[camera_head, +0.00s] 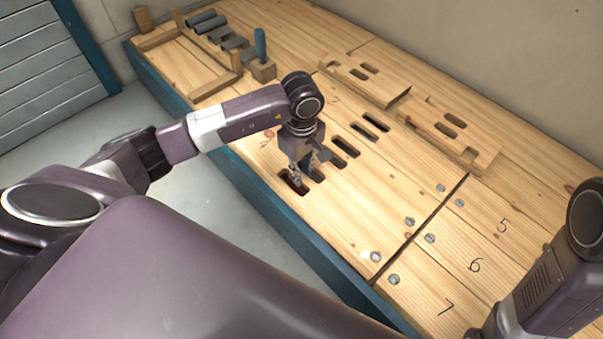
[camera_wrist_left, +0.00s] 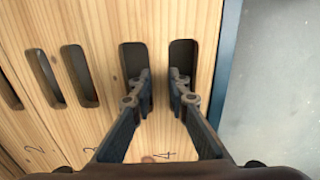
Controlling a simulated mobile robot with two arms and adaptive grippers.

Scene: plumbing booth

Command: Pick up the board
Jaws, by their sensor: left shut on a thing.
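The wooden board marked 4 (camera_wrist_left: 160,125) lies flush in the bench top, with two dark oblong slots in it. My left gripper (camera_wrist_left: 161,90) reaches down with one finger in each slot, shut on the strip of wood between them. In the head view, my left gripper (camera_head: 298,178) is at the slots near the front edge of the bench. It hides part of the board there. My right arm shows at the right edge of the head view, but its gripper is out of view.
Two loose slotted boards, one farther left (camera_head: 362,80) and one nearer right (camera_head: 450,132), lie on the bench behind. A blue-handled tool (camera_head: 260,46) and dark cylinders (camera_head: 206,21) stand far left. Several round metal discs (camera_head: 410,221) lie near the dark gap (camera_head: 430,222).

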